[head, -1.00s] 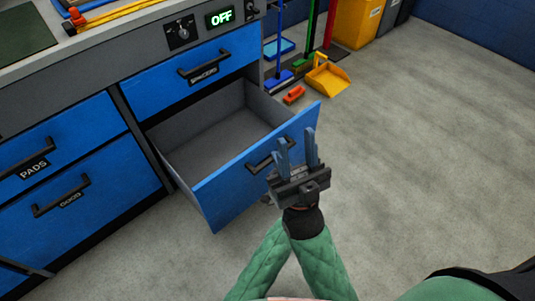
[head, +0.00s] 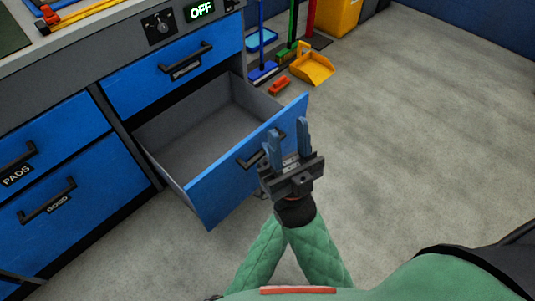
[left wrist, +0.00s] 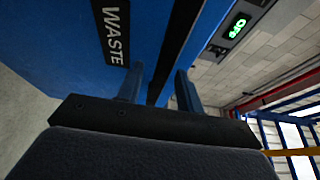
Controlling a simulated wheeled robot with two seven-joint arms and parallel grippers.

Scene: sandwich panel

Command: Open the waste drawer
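The waste drawer (head: 235,180), a blue-fronted drawer with a grey empty inside, stands far out of the cabinet in the head view. Its front fills the upper left of the left wrist view, with the WASTE label (left wrist: 115,32). Its black bar handle (head: 252,158) also shows in the left wrist view (left wrist: 180,35), running between the fingers. My left gripper (head: 288,138) is at the right part of the handle, fingers apart, with visible space beside the bar. Contact with the bar cannot be told. My right gripper is not in view.
Above is a shut blue drawer (head: 170,75), below a control panel reading OFF (head: 200,12). The PADS (head: 50,140) and GOOD (head: 80,210) drawers are shut at left. A yellow dustpan (head: 312,68) and red brush (head: 279,86) lie beyond. The floor at right is clear.

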